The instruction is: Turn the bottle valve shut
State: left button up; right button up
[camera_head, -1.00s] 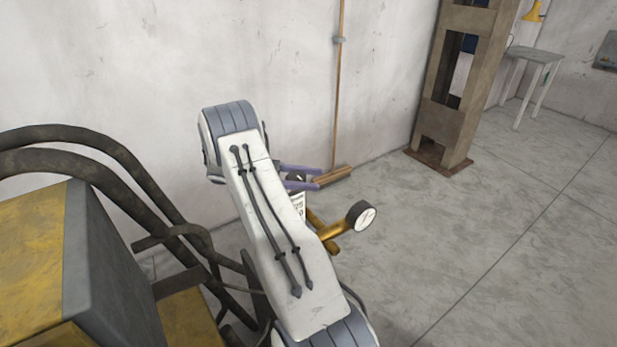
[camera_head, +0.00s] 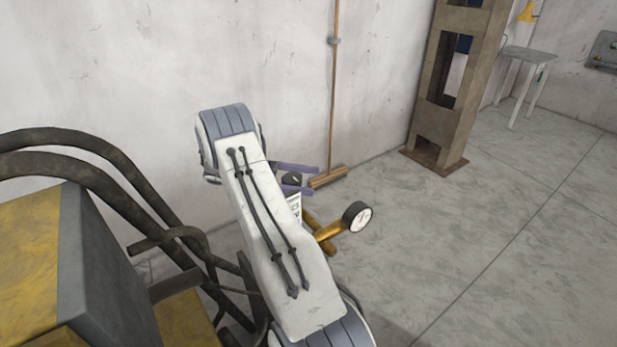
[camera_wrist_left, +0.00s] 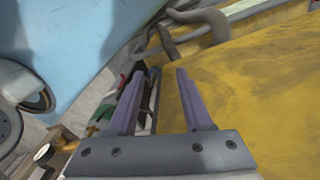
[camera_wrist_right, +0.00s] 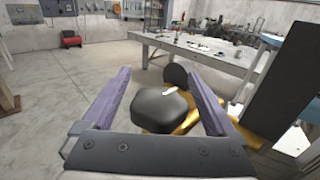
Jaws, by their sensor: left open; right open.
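The bottle valve's black knob (camera_wrist_right: 160,108) sits between the two purple fingers of my right gripper (camera_wrist_right: 157,74), which is open; a gap shows on each side of the knob. In the head view my right gripper (camera_head: 308,179) also stands open around the dark knob (camera_head: 291,178), partly hidden by my forearm. Brass valve parts (camera_head: 326,232) and a round gauge (camera_head: 358,217) stick out to the right below it. My left gripper (camera_wrist_left: 160,73) shows only in its wrist view. It is open and empty, beside a yellow surface.
A yellow and grey machine (camera_head: 100,270) with thick dark hoses stands at the left. A broom (camera_head: 329,175) leans on the wall behind my right gripper. A press frame (camera_head: 445,90) and a small table (camera_head: 527,60) stand further back. The floor at the right is clear.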

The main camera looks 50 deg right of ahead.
jog(key=shift+r, duration=0.25)
jog(key=s+d+r+b, duration=0.1)
jog(key=s+d+r, duration=0.2)
jog(key=s+r, duration=0.7)
jog(key=shift+s+d+r, duration=0.15)
jog(key=shift+s+r, duration=0.1)
jog(key=shift+s, duration=0.35)
